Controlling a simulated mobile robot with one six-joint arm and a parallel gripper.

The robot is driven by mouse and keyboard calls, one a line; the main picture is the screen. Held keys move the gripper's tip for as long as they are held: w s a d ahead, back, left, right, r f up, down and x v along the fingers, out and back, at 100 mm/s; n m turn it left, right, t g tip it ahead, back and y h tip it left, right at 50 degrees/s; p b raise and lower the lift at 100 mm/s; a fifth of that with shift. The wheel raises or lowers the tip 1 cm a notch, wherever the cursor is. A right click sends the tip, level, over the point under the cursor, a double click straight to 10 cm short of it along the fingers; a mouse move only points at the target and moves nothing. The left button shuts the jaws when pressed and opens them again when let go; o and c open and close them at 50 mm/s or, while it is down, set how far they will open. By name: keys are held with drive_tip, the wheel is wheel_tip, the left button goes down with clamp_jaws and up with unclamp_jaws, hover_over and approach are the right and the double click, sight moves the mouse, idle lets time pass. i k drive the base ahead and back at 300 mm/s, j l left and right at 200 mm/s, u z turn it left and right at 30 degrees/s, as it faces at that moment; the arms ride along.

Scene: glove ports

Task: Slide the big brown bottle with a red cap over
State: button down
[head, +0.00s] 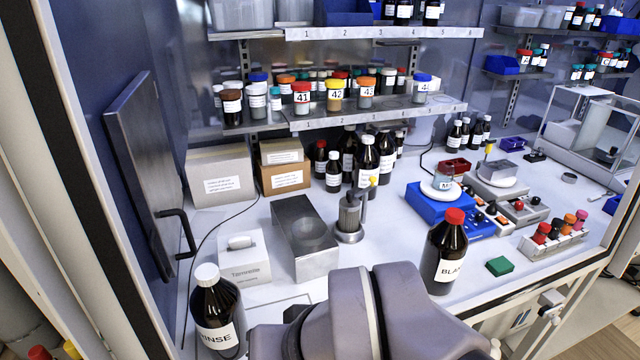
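The big brown bottle with a red cap (446,256) stands upright at the front of the white worktop, right of centre. Its white label, partly turned away, begins "BLA". My arm rises from the bottom centre, and its grey links lie just left of the bottle in the picture. I cannot tell whether the arm touches it. My gripper's fingers do not show. The bottle looks unobstructed, with its cap and most of its body in sight.
A brown "RINSE" bottle (217,316) with a white cap stands front left. A blue stirrer (426,207) is behind the big bottle; a green block (499,266) and vial rack (553,243) lie to its right. A metal block (297,226) stands left, with some bare worktop between.

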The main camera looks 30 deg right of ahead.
sight(446, 244)
drive_tip(key=z, duration=1.7)
